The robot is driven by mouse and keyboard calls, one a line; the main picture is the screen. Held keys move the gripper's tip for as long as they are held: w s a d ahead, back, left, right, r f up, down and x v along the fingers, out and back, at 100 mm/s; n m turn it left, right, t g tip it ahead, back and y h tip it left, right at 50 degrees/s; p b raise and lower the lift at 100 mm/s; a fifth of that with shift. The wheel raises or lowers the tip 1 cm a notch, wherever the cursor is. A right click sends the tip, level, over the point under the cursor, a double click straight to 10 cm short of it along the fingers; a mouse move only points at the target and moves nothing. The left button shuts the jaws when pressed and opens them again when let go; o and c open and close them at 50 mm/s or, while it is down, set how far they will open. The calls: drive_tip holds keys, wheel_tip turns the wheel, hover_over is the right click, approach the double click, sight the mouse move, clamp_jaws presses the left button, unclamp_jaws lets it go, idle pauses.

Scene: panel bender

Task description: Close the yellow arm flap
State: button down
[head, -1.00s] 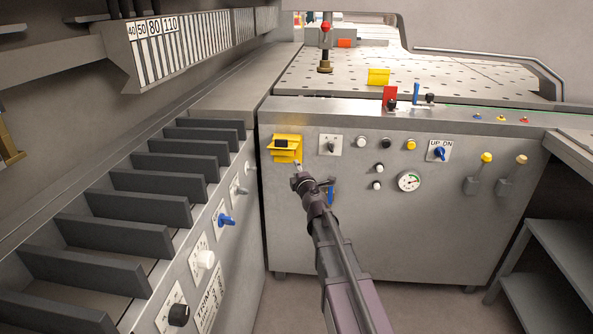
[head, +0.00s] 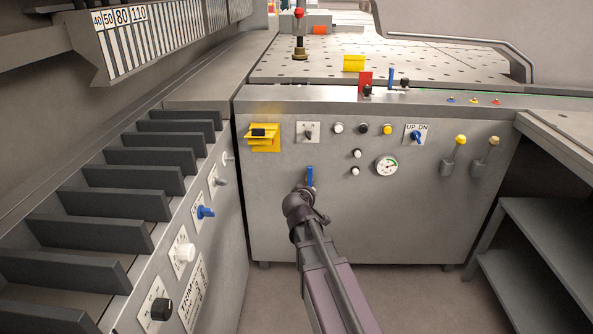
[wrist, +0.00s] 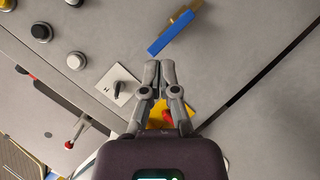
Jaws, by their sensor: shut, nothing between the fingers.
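A yellow flap unit (head: 264,138) with a black part on its front sits at the upper left of the grey front panel, beside the A/M switch. In the wrist view, yellow and red parts (wrist: 168,117) show partly behind my fingers. My gripper (wrist: 160,66) is shut and empty, its fingertips close together, between the A/M switch and a blue lever. In the head view its wrist end is low in front of the panel, right of and below the yellow unit. The fingers are mostly hidden there.
The blue lever (head: 310,176) is just above my wrist end; it also shows in the wrist view (wrist: 175,32). The A/M switch (head: 308,132), buttons and a gauge (head: 386,166) are on the panel. A yellow block (head: 354,63) is on the perforated table.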

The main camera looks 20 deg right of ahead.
drive_tip(key=s+a+f+m+g+y, duration=0.1)
drive_tip(key=s+a+f+g+y, duration=0.1)
drive_tip(key=s, duration=0.5)
drive_tip(key=s+a+f+m+g+y, duration=0.2)
drive_tip(key=s+a+f+g, duration=0.3)
drive_tip(key=s, duration=0.3)
drive_tip(key=s+a+f+m+g+y, duration=0.1)
drive_tip(key=s+a+f+g+y, duration=0.2)
drive_tip(key=s, duration=0.4)
drive_tip(key=shift+s+a+f+m+g, duration=0.2)
drive_tip(key=shift+f+m+g, duration=0.1)
drive_tip(key=shift+f+g, duration=0.25)
drive_tip(key=shift+d, duration=0.1)
